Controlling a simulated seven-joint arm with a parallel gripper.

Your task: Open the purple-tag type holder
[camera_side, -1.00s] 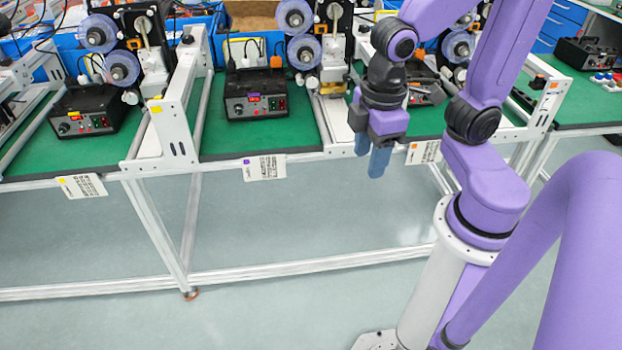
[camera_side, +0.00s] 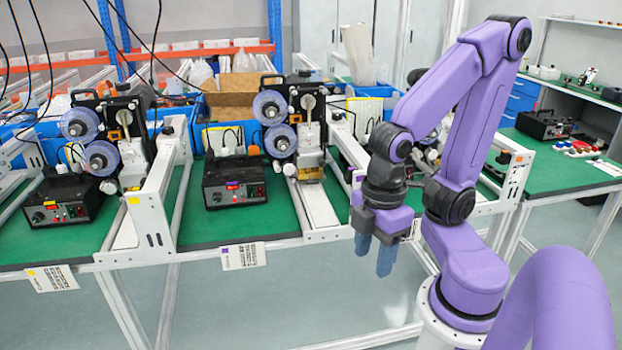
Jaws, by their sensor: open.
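The purple tag sits on a white label card (camera_side: 243,256) at the front edge of the middle green bench. The coder of that row (camera_side: 292,125) stands behind it, with two clear-blue reels on its left. A small brass-coloured block (camera_side: 311,173) low on this coder appears to be its type holder; I cannot tell whether it is open or shut. My gripper (camera_side: 375,254) points down, open and empty, in front of the bench edge. It is right of the purple-tag card and apart from the coder, its blue fingers spread.
A black control box (camera_side: 234,183) stands on the green mat left of the purple-tag coder. White frame rails (camera_side: 152,215) divide the rows. A yellow-tag card (camera_side: 51,278) marks the left row. Another row lies partly behind my arm.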

